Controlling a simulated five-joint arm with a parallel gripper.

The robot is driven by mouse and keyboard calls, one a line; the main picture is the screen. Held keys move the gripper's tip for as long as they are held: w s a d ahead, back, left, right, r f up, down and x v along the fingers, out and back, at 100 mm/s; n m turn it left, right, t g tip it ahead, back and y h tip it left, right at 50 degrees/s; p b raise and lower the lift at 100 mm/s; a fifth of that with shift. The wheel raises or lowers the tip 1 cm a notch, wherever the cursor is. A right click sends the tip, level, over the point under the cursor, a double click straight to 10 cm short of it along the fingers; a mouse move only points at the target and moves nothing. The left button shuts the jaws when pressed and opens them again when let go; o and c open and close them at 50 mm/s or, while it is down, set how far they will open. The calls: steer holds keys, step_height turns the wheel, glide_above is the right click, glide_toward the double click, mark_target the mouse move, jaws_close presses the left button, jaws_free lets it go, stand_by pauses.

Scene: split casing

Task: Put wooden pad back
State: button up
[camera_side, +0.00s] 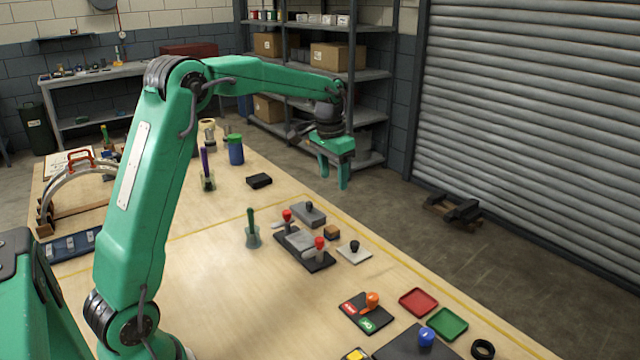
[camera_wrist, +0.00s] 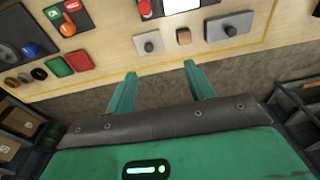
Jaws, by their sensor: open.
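The wooden pad, a small brown block (camera_side: 332,232), lies on the table near its edge, and it also shows in the wrist view (camera_wrist: 183,36). It sits between a grey block with a dark knob (camera_side: 310,214) and a pale square plate with a dark knob (camera_side: 354,251). A dark base (camera_side: 318,266) with grey parts and red knobs stands just left of it, apart from it. My gripper (camera_side: 333,180) is open and empty, raised above and beyond the table edge. In the wrist view its fingers (camera_wrist: 160,70) point toward the table, short of the wooden pad.
A green-handled tool in a holder (camera_side: 252,234) stands left of the dark base. A switch panel (camera_side: 366,313), a red tray (camera_side: 418,302) and a green tray (camera_side: 448,323) lie toward the front. The table's left middle is clear. Shelves (camera_side: 310,95) stand behind.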

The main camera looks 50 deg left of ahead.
steer(key=s+d+r+t, duration=0.25)
steer(key=s+d, duration=0.35)
steer(key=s, duration=0.4)
steer(key=s+d+r+t, duration=0.1)
steer(key=s+d+r, duration=0.4)
steer(key=s, duration=0.5)
steer(key=s+d+f, duration=0.3)
steer(key=s+f, duration=0.1)
steer(key=s, duration=0.3)
steer(key=shift+s+f+t, duration=0.3)
steer(key=shift+s+t, duration=0.05)
steer(key=shift+s, duration=0.05)
